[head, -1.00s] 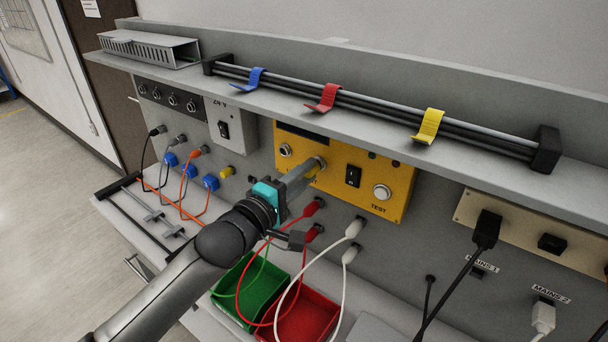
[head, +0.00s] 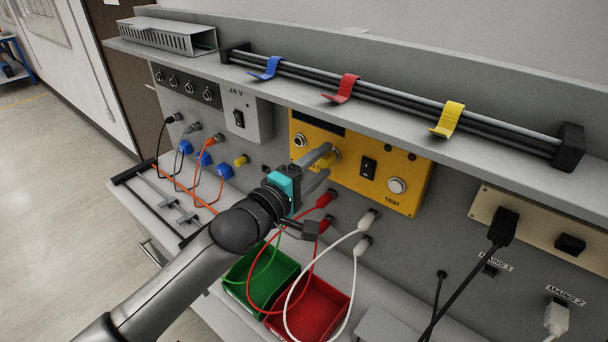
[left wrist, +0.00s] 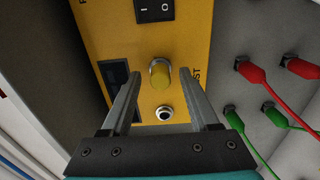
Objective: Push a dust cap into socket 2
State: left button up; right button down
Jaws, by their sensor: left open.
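A yellow dust cap (left wrist: 161,76) sits in a metal-ringed socket on the yellow test panel (left wrist: 190,50) in the left wrist view. An open socket (left wrist: 164,114) with a dark hole is beside it. I cannot read a socket number. My left gripper (head: 325,165) is open, its fingers apart near the panel in the head view. In the left wrist view the left gripper's fingers (left wrist: 160,85) stand on either side of the cap, with visible gaps. The open socket (head: 300,141) also shows in the head view. My right gripper is not in view.
A shelf with blue, red (head: 341,88) and yellow clips overhangs the panel. Red plugs (head: 325,200) and white plugs (head: 366,219) with loose cables are close below and right of the gripper. Green (head: 240,292) and red bins stand underneath. Another yellow cap (head: 241,160) is further left.

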pick_arm(q)
jog(key=b+v, duration=0.1)
jog(key=v, duration=1.4)
jog(key=s+a+f+m+g+y, duration=0.1)
jog(key=s+f+m+g+y, duration=0.15)
jog(key=f, duration=0.45)
jog(key=s+a+f+m+g+y, duration=0.2)
jog(key=s+f+m+y, duration=0.2)
jog(key=f, duration=0.2)
jog(key=s+a+f+m+g+y, duration=0.2)
jog(key=s+f+m+g, duration=0.15)
jog(key=s, duration=0.35)
jog(key=s+a+f+m+g+y, duration=0.2)
jog(key=s+a+f+m+g, duration=0.1)
jog(key=s+f, duration=0.3)
notch_tip(320, 180, down, 27)
jog(key=s+g+b, duration=0.1)
jog(key=s+b, duration=0.1)
jog(key=b, duration=0.6)
jog(key=s+a+f+b, duration=0.1)
jog(key=s+f+b, duration=0.3)
jog(key=s+f, duration=0.4)
jog(key=s+a+f+g+b, duration=0.1)
jog(key=s+f+b, duration=0.2)
jog(key=s+f, duration=0.5)
notch_tip(320, 180, down, 7)
jog(key=shift+a+f+g+b, duration=0.1)
jog(key=shift+a+g+b, duration=0.2)
jog(key=shift+b, duration=0.1)
